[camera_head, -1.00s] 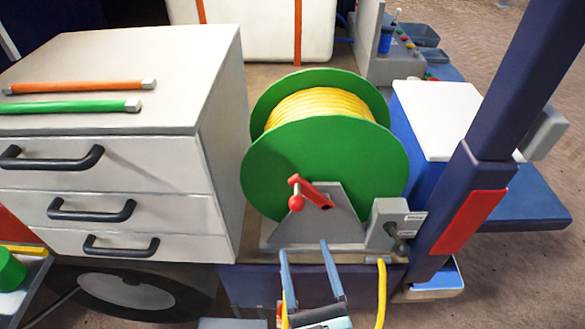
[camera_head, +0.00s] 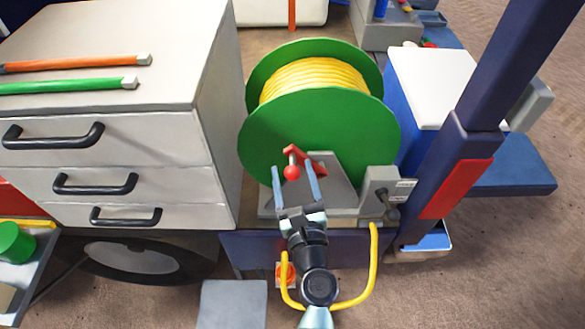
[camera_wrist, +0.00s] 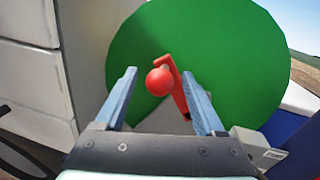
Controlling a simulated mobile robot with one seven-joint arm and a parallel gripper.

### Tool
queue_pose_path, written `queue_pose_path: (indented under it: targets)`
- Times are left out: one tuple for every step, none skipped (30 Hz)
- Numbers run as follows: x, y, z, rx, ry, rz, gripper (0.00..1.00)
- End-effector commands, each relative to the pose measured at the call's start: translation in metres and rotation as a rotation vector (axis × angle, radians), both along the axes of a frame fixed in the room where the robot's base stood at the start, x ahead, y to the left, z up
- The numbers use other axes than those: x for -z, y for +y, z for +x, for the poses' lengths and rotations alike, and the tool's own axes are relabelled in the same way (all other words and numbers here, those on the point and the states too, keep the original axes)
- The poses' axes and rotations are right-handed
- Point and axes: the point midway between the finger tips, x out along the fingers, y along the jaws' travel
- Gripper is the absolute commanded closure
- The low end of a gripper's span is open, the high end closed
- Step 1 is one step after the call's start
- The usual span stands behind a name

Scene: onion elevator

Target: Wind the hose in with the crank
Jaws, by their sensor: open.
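The hose reel (camera_head: 285,140) has green discs with yellow hose (camera_head: 315,80) wound between them. Its red crank (camera_head: 308,156) is on the front disc and ends in a red ball knob (camera_head: 292,172). My gripper (camera_head: 294,172) is open, with its two blue-grey fingers pointing at the crank. In the wrist view the red knob (camera_wrist: 160,81) shows between the fingers, nearer the left one, and the crank arm (camera_wrist: 176,88) runs up and down behind it. No finger visibly touches the knob. A yellow length of hose (camera_head: 373,270) hangs in a loop below the reel's stand.
A grey drawer cabinet (camera_head: 110,140) with dark handles stands close left of the reel, with an orange and a green rod on top. A grey box with a small dark lever (camera_head: 380,195) is right of the stand. A blue post (camera_head: 470,140) rises at the right.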

Motion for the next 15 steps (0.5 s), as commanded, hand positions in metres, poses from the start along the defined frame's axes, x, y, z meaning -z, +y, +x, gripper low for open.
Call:
queue_pose_path:
  targets:
    - [-0.0009,0.0009,0.0035,-0.001,-0.001,0.000,0.29]
    - [-0.0007,0.0012,0.0047,-0.001,-0.001,-0.001,0.29]
    - [-0.0003,0.0014,0.0057,-0.001,0.000,-0.001,0.29]
    - [-0.0001,0.0015,0.0063,-0.001,0.000,-0.001,0.29]
    - [0.0000,0.0016,0.0068,-0.001,0.000,-0.001,0.29]
    - [0.0001,0.0016,0.0071,-0.001,0.000,-0.001,0.29]
    - [0.0001,0.0016,0.0072,-0.001,0.000,-0.001,0.29]
    - [0.0001,0.0016,0.0071,-0.001,0.000,-0.001,0.29]
    - [0.0001,0.0016,0.0071,-0.001,0.000,-0.001,0.29]
    - [0.0000,0.0015,0.0071,0.000,0.000,-0.001,0.29]
    - [-0.0001,0.0015,0.0071,0.000,0.000,-0.001,0.29]
    - [-0.0001,0.0015,0.0070,0.000,0.000,-0.001,0.29]
    - [-0.0001,0.0014,0.0070,0.000,0.000,-0.001,0.34]
    - [-0.0001,0.0014,0.0070,0.000,0.000,-0.001,0.40]
    - [-0.0001,0.0014,0.0069,0.000,0.000,-0.001,0.47]
